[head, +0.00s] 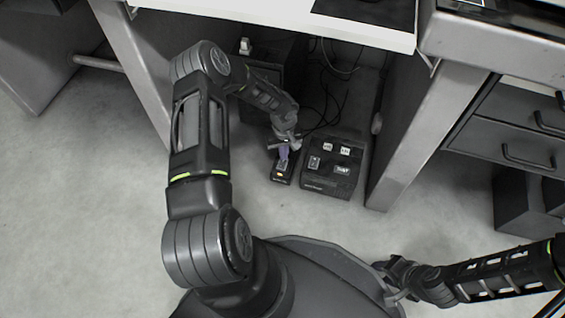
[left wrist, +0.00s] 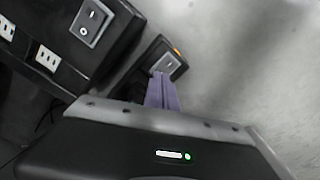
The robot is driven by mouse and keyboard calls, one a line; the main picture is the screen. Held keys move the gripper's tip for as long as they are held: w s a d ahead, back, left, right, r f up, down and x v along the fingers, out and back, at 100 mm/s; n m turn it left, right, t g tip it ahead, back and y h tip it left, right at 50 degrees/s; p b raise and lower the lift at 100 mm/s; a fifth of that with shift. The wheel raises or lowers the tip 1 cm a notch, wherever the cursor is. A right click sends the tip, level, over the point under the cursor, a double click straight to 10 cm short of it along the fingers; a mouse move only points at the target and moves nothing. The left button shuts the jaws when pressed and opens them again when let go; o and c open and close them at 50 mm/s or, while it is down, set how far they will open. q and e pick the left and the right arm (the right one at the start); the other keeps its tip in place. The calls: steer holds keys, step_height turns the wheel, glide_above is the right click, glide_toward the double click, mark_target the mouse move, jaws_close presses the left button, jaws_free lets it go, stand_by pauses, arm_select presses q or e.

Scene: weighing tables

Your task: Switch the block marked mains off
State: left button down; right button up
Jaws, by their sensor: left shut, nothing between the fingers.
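A small black block (head: 277,178) with a rocker switch and a lit orange lamp lies on the floor under the desk. A larger black block (head: 332,184) with sockets and a switch stands just right of it. Their labels are too small to read, so I cannot tell which is marked mains. My left gripper (head: 283,156) is shut and empty, its purple fingertips at the small block's switch. In the left wrist view the fingertips (left wrist: 162,78) overlap the lower edge of that rocker (left wrist: 168,65); contact is unclear. My right gripper (head: 392,283) is low at right, its jaws unclear.
The larger block's rocker (left wrist: 90,22), marked I and O, and its sockets (left wrist: 46,57) show in the left wrist view. Desk legs (head: 408,140) flank the space. Dark cables hang behind the blocks. The floor (head: 90,210) in front is clear.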

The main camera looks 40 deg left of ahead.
arm_select(q)
steer(key=shift+f+b, duration=0.6)
steer(key=shift+f, duration=0.15)
stand_by(0.3)
steer(key=shift+r+p, duration=2.35)
steer(key=shift+r, duration=1.2)
